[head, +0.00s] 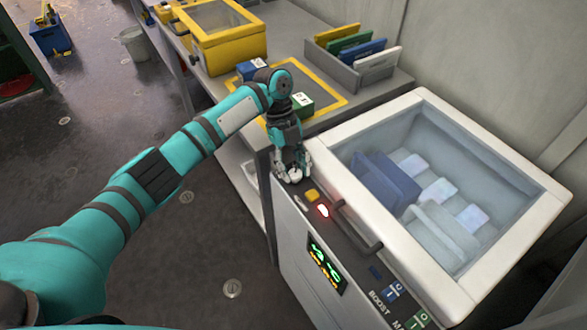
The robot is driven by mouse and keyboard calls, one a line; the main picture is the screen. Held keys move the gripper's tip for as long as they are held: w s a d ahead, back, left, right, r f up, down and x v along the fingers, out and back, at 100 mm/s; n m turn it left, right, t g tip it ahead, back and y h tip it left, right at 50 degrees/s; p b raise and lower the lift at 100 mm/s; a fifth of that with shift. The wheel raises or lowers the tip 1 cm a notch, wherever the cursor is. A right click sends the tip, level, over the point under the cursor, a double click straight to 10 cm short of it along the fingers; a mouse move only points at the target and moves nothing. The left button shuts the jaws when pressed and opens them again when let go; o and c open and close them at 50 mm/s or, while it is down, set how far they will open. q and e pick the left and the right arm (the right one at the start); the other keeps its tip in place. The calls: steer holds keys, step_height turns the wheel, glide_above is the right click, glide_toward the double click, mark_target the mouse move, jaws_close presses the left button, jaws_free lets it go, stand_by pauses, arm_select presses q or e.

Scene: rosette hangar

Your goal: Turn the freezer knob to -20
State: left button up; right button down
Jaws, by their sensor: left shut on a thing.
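The freezer (305,245) is a white chest with a clear top at the right. A dark control strip runs along its front edge. My left gripper (293,174) comes down over the far left end of this strip and is shut on a small white knob (295,174). The fingers hide much of the knob, and its pointer and scale cannot be read. A display (326,265) on the freezer front shows green signs with smaller orange ones below, too small to read surely. My right gripper is not in view.
A yellow button (312,196), a lit red lamp (323,211) and a lid handle (359,231) sit close to my gripper. Behind it, a bench (390,84) bears a yellow case (220,40), blocks and a folder rack (335,68). Floor at left is mostly clear.

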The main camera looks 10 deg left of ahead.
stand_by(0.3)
arm_select(q)
steer(key=o, duration=1.1)
steer(key=shift+r, duration=0.1)
steer(key=shift+o, duration=0.2)
steer(key=shift+r, duration=0.1)
steer(key=shift+w+r, duration=0.15)
steer(key=shift+r, duration=0.05)
steer(key=v, duration=0.7)
steer(key=shift+a, duration=0.25)
